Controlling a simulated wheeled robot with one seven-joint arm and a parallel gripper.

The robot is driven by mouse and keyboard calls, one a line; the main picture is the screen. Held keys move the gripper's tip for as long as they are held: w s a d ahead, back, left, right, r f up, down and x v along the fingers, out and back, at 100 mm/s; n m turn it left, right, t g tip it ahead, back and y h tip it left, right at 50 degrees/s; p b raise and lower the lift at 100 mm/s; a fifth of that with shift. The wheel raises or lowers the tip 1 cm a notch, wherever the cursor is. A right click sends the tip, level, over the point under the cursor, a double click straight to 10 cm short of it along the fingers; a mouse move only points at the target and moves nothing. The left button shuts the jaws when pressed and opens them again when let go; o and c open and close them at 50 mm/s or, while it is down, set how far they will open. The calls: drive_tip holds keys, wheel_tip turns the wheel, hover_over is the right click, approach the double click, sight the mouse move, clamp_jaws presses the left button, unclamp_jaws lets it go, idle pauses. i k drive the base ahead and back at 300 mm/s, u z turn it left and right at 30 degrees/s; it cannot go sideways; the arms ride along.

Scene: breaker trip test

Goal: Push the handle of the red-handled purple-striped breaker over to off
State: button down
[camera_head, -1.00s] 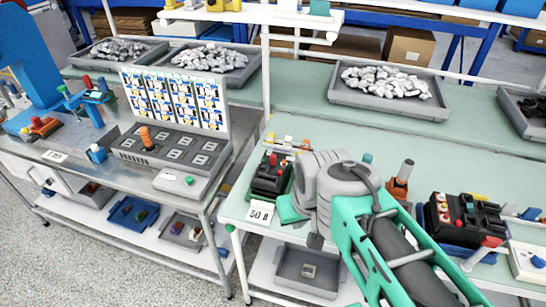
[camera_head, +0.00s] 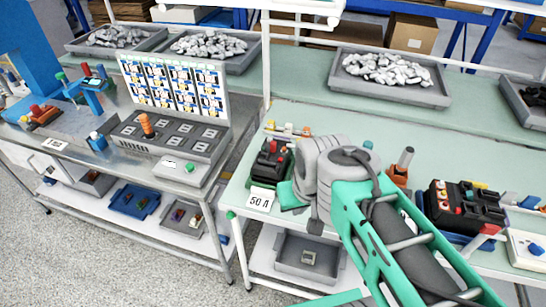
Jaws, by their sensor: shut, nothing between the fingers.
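A dark breaker unit (camera_head: 270,163) with red on its top stands on the pale green bench, left of my wrist. A second black breaker unit (camera_head: 465,207) with red and yellow parts stands at the right. No purple stripe can be made out on either at this size. My grey and green arm reaches in from the lower right. Its green end piece (camera_head: 291,196) shows beside the left unit, near its lower right side. The fingers are mostly hidden by my wrist, and I see nothing held. Whether they touch the unit cannot be told.
A white tag (camera_head: 260,199) sits at the bench's front edge. An orange-based part with a grey post (camera_head: 401,167) stands behind my arm. A white box (camera_head: 524,250) is at far right. Trays of grey pieces (camera_head: 390,93) stand at the back. The bench behind my wrist is mostly clear.

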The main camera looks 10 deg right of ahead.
sight(273, 144)
drive_tip(key=u, duration=0.55)
drive_tip(key=k, duration=0.65)
drive_tip(key=u, duration=0.95)
drive_tip(key=i, duration=0.85)
drive_tip(key=u, duration=0.7)
